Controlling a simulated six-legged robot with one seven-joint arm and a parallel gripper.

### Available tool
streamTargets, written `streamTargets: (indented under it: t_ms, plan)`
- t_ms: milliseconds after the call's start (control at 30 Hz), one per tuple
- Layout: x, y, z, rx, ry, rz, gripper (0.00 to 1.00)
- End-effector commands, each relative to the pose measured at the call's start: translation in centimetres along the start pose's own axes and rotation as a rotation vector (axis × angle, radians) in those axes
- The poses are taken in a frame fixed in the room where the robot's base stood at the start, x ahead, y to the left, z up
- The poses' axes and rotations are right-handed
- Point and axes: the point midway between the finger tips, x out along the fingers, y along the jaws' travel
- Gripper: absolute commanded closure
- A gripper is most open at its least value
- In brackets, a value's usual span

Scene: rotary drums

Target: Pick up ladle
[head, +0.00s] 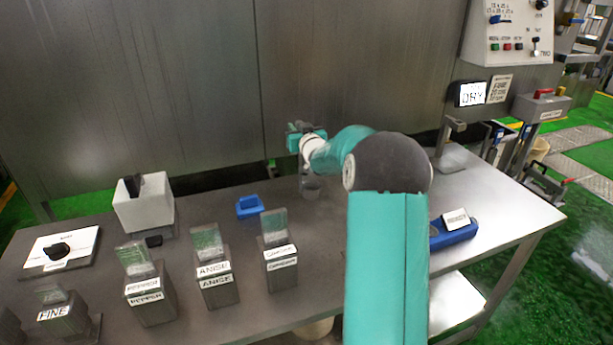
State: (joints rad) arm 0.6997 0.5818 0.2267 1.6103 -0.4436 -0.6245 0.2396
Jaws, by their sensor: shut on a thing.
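My gripper (303,160) is above the back middle of the metal table, partly hidden by my own wrist. It is shut on the ladle (311,190), a small grey cup-like bowl with a thin upright handle just below the wrist. The fingers and the top of the handle are too small to make out. I cannot tell whether the bowl touches the tabletop.
A blue block (249,206) lies left of the ladle. Labelled spice containers (215,277) stand along the front, with a white box (143,205) at back left. A blue tray (455,234) sits at right. A metal wall (150,90) rises behind.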

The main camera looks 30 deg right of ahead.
Motion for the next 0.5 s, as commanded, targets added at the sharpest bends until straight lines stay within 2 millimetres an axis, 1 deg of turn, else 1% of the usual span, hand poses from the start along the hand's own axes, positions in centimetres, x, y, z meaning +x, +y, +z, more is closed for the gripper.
streamTargets:
  t_ms: [300,367,500]
  plan:
    - [0.0,0.0,-0.3,-0.001,0.002,0.000,1.00]
    - [0.0,0.0,-0.6,-0.001,0.003,0.000,1.00]
    - [0.0,0.0,-1.8,0.000,0.004,0.000,1.00]
